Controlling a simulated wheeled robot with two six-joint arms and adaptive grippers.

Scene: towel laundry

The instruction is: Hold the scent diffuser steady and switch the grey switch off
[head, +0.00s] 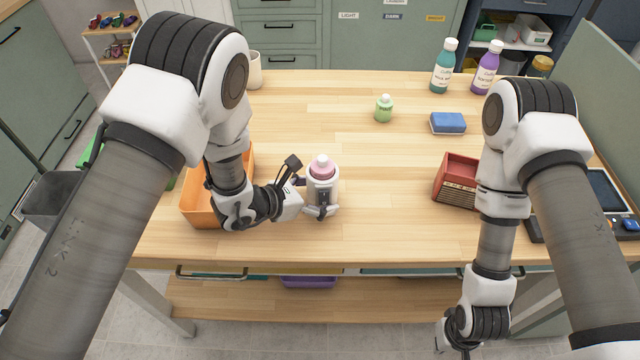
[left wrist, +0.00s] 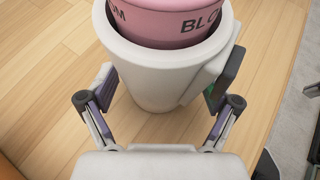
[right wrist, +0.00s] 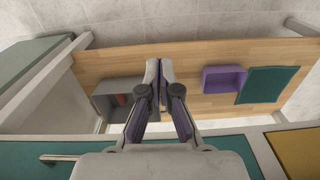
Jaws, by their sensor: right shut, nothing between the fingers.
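The scent diffuser, a white cup-shaped body with a pink bottle in its top, stands upright on the table in the head view (head: 322,186). It fills the top of the left wrist view (left wrist: 155,72), its pink top cut off by the frame. My left gripper (head: 305,183) has one finger on each side of its body; whether both touch is unclear. A pale block (left wrist: 207,80) on its side is partly behind the right-hand finger. I cannot make out the grey switch clearly. My right gripper (right wrist: 158,72) is shut and empty, low before the table's front edge.
An orange bin (head: 200,208) stands left of the diffuser. A green bottle (head: 384,108), a blue sponge (head: 448,123) and two taller bottles are farther back. Below my right gripper, a shelf holds a purple tray (right wrist: 222,78).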

